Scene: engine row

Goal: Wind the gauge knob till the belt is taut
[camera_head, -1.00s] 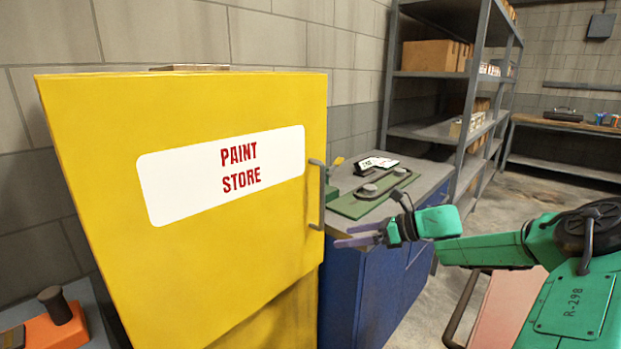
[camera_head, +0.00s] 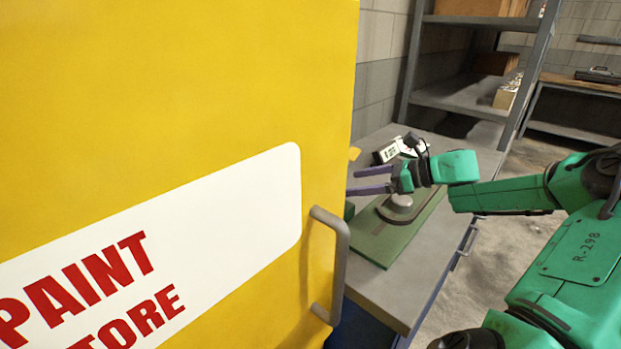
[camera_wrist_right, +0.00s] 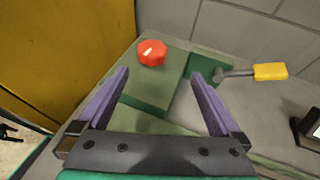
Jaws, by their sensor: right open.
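A red faceted knob (camera_wrist_right: 152,53) with a white mark shows in the right wrist view, on a green plate beyond my fingertips. The yellow cabinet hides it in the head view. My right gripper (camera_head: 352,182) is open and empty above the bench, beside the cabinet's edge. In the wrist view its two purple fingers (camera_wrist_right: 159,73) are spread, with the knob ahead, slightly left of centre. A round grey pulley (camera_head: 400,205) with a dark band, likely the belt, sits on a green baseplate (camera_head: 375,241). I cannot tell how taut it is. My left gripper is out of view.
The yellow paint-store cabinet (camera_head: 220,90), with a grey handle (camera_head: 340,265), blocks much of the left. A yellow-handled tool (camera_wrist_right: 270,71) lies right of the knob. A black-and-white device (camera_head: 397,150) stands behind the pulley. Grey shelves (camera_head: 465,95) rise behind; floor is clear at right.

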